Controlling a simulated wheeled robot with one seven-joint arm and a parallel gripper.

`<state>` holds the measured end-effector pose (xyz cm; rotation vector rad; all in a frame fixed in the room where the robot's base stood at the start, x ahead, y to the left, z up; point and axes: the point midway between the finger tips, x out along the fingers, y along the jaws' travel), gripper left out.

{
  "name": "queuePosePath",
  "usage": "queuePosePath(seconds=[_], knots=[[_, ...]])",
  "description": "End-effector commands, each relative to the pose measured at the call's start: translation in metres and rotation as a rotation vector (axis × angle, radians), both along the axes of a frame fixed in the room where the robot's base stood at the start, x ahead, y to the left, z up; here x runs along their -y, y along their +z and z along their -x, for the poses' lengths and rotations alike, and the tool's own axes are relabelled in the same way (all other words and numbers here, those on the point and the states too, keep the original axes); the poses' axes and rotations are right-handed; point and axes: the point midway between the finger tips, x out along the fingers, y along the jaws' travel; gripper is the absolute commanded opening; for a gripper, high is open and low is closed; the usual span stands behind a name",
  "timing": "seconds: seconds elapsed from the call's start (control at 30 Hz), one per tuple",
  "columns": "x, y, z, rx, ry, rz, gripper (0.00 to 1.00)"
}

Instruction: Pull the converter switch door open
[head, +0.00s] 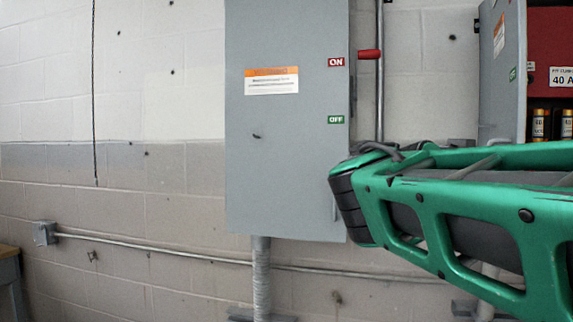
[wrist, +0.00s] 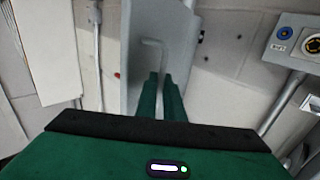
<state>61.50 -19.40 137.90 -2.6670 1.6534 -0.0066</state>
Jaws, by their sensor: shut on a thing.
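A grey switch box at the right of the head view has its grey door (head: 507,75) standing ajar. Past the door's edge show a red interior (head: 550,45) and copper-coloured fuses (head: 541,124). In the wrist view a grey door (wrist: 137,65) carries a bent bar handle (wrist: 154,43). My gripper (wrist: 160,82) is shut on this handle, with its green fingers around the lower part. My gripper cannot be made out in the head view, where my green arm covers the lower right.
A closed grey box (head: 290,150) with ON and OFF labels and a red lever (head: 369,54) hangs left of the door. A conduit (head: 380,80) runs between the boxes. A grey panel with buttons (wrist: 298,35) is at the right in the wrist view.

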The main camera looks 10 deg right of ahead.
Motion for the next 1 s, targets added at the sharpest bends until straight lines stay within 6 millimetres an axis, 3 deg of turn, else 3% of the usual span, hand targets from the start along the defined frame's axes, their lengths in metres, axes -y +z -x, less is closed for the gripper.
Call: queuePosePath(seconds=[0.03, 0.1, 0.13, 0.57, 1.0], knots=[[0.000, -0.006, -0.001, -0.015, 0.001, -0.007, 0.00], [-0.001, -0.006, -0.001, -0.015, 0.002, -0.007, 0.22], [-0.001, -0.005, -0.001, -0.013, 0.002, -0.007, 0.26], [-0.010, -0.002, 0.004, -0.004, 0.002, -0.002, 0.26], [-0.078, -0.003, 0.038, -0.007, 0.002, -0.004, 0.26]])
